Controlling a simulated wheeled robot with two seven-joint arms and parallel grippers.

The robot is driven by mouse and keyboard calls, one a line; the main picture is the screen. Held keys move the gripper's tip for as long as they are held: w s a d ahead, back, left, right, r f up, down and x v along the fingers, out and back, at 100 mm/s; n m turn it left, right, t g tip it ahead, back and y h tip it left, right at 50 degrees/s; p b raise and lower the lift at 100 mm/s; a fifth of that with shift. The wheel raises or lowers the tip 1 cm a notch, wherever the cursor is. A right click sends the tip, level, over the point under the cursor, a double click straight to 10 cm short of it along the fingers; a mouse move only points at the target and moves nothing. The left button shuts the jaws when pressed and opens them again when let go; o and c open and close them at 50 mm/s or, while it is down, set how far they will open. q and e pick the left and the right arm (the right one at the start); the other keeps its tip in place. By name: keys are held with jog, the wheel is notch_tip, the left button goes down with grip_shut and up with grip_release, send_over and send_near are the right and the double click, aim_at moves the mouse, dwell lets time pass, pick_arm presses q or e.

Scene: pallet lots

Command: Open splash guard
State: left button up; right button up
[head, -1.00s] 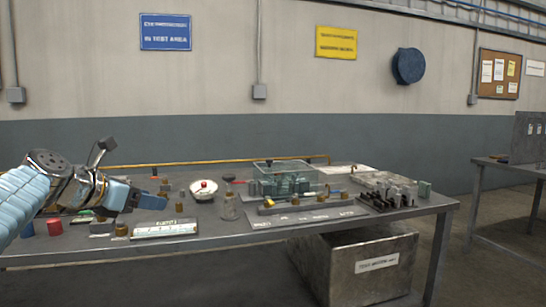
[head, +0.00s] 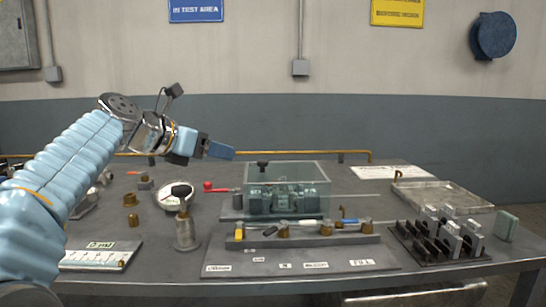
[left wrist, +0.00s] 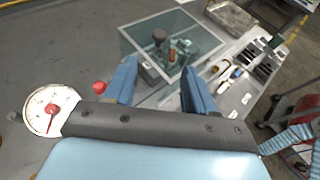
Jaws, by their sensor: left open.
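The splash guard (head: 318,172) is a clear box with a dark knob on its top, standing over metal fittings at the middle of the bench. It looks closed in the head view. It also shows in the left wrist view (left wrist: 140,42), ahead of the fingers. My left gripper (head: 228,150) is up and to the left of the guard, apart from it. In the left wrist view its two blue fingers (left wrist: 158,92) are spread with nothing between them. My right gripper is not in view.
A round gauge (head: 176,195) and a red knob (head: 208,186) stand left of the guard. A labelled plate with a rail (head: 300,240) lies in front. A black rack (head: 435,243) and a shallow tray (head: 485,205) are to the right.

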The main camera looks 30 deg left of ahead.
aim_at(260, 162)
pick_arm(q)
jog(key=p+x, duration=0.2)
jog(key=x, duration=1.1)
jog(key=shift+w, duration=0.2)
grip_shut()
